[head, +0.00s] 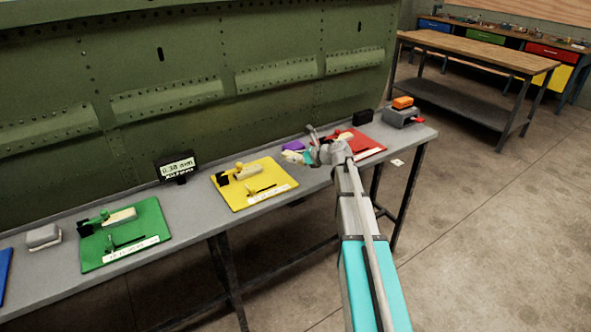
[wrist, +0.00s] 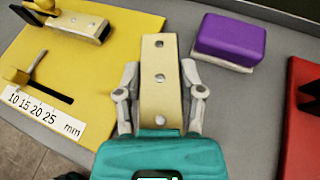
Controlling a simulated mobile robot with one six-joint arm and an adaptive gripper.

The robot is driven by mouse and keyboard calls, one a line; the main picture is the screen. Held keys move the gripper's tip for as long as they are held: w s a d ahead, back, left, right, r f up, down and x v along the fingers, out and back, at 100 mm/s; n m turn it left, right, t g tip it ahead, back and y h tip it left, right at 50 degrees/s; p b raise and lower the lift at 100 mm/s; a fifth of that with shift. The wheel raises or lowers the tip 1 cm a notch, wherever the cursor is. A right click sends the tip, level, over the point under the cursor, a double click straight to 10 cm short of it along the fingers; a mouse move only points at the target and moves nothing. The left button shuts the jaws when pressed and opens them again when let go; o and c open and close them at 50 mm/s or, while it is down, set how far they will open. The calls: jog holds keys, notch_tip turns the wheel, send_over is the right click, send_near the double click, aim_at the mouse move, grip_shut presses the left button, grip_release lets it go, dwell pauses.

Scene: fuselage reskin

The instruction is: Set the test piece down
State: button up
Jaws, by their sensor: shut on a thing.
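The test piece (wrist: 158,62) is a beige strip with several holes along its length. In the wrist view it lies between the two grey fingers of my gripper (wrist: 160,80), which is shut on it. It points away from the teal palm, over the grey bench between the yellow board and the purple block. I cannot tell whether its far end touches the bench. In the head view my gripper (head: 297,155) is at the bench between the yellow and red boards, partly hidden by my arm.
The yellow board (head: 266,193) with a clamp and a mm scale is on the left. A purple block (wrist: 230,38) on a pale base sits at the right, before the red board (wrist: 303,130). A green board (head: 150,222) and a display (head: 177,168) stand farther left. The green panel rises behind.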

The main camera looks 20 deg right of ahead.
jog(key=shift+w+f, duration=0.1)
dwell(0.3)
jog(key=shift+w+a+f+b, duration=0.1)
jog(key=shift+w+f+b, duration=0.35)
jog(key=shift+f+b, duration=0.3)
jog(key=shift+s+f+b, duration=0.1)
jog(key=shift+f+b, duration=1.15)
jog(key=shift+f, duration=0.15)
jog(key=o, duration=0.9)
jog(key=shift+r, duration=0.2)
